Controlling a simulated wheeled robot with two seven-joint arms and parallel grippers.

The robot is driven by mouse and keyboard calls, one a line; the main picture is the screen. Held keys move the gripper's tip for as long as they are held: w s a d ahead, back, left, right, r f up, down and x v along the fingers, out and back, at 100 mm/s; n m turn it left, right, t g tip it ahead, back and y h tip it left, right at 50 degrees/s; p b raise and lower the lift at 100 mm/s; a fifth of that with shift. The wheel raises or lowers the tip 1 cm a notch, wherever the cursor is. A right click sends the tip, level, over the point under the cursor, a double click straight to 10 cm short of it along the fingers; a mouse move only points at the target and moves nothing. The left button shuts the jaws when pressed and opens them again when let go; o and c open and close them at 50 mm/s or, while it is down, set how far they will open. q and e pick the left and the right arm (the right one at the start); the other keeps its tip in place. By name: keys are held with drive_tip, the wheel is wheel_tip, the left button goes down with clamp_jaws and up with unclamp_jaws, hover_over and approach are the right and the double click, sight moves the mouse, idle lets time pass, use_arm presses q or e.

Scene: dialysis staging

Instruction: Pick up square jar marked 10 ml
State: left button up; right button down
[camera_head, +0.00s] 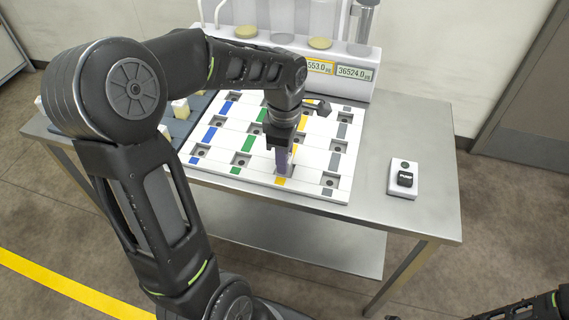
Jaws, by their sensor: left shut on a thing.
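My left gripper (283,152) points down over the white board (232,182), near the front end of its yellow-marked column. It is shut on a small purple-grey piece (282,161), mostly hidden by the fingers. The piece is right at a square recess of the board; I cannot tell whether it touches the bottom. No 10 ml marking can be read on it or anywhere else. A pale yellowish jar (180,109) stands on the dark blue tray (178,130) at left, partly behind my arm. The right gripper is out of view; only part of my right arm shows at bottom right.
A white dispenser rack (352,88) with tubes and number displays stands at the back of the metal table (436,215). A small white stand with a black item (405,179) sits at right. Table around it is clear. My left arm covers much of the left side.

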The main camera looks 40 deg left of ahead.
use_arm(q)
clamp_jaws()
wheel_tip(320, 180, up, 10)
drive_tip(key=shift+r, duration=0.1)
idle(0.6)
idle(0.4)
